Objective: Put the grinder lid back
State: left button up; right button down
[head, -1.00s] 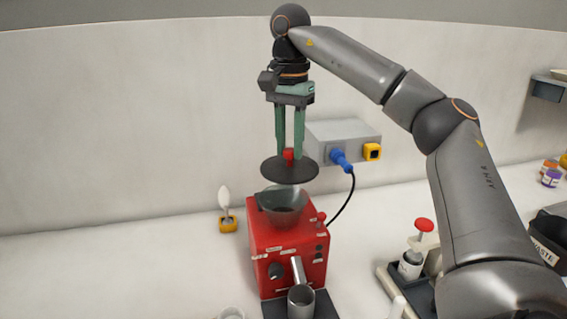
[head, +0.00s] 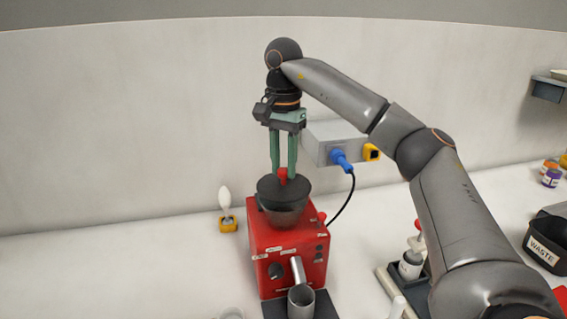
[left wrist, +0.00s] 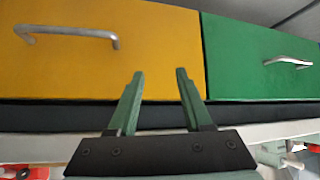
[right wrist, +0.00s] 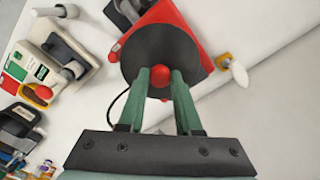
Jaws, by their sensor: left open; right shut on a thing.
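The red grinder (head: 288,250) stands on the bench with a grey hopper (head: 285,214) on top. The dark round grinder lid (head: 270,188) with a red knob (head: 283,174) is at the hopper's mouth, covering it from this angle. Whether it is fully seated I cannot tell. My right gripper (head: 283,168) points down and is shut on the lid's red knob. In the right wrist view the knob (right wrist: 160,73) sits between the fingertips and the lid (right wrist: 150,48) hides most of the grinder. My left gripper (left wrist: 156,72) is open and empty, in front of yellow and green drawers.
A metal cup (head: 300,300) stands under the grinder's spout. A grey power box (head: 325,142) with a blue plug (head: 341,160) is on the wall behind. A white brush-like item in a yellow holder (head: 228,225) stands to the left. A waste bin (head: 543,250) is at the right.

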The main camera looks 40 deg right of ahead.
aim_at(284, 170)
jog(key=shift+f, duration=0.2)
jog(key=shift+f, duration=0.4)
jog(key=c, duration=0.6)
grip_release()
jog(key=shift+r, duration=0.1)
notch_tip(284, 170, up, 13)
dwell(0.4)
